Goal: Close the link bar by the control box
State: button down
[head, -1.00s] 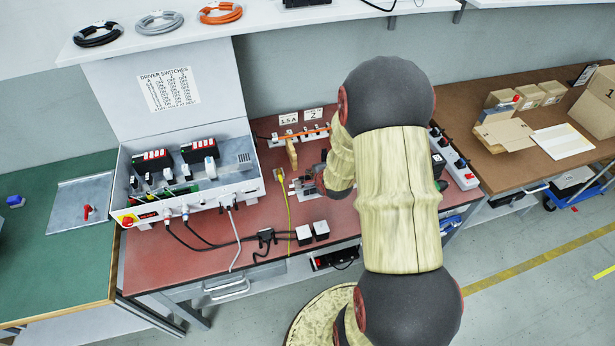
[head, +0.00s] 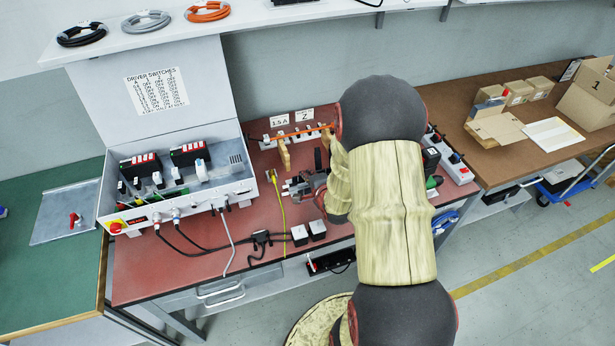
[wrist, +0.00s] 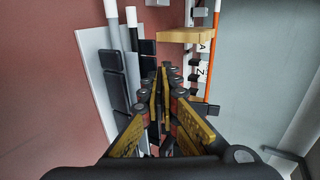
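The control box (head: 180,205) is a white case with its lid raised, at the left of the red bench. Right of it, a small pale plate (head: 291,194) with metal parts lies by my gripper (head: 299,187). I cannot tell which part is the link bar. My gripper (wrist: 163,72) has its fingers close together, pointing just right of these blocks. I see nothing clearly held. My arm hides part of the bench.
A power strip (head: 452,160) lies right.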

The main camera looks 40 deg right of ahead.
jog(key=c, duration=2.4)
grip_release()
jog(key=o, duration=0.3)
jog(key=shift+o, duration=0.2)
jog(key=shift+v, duration=4)
jog(key=shift+c, duration=0.3)
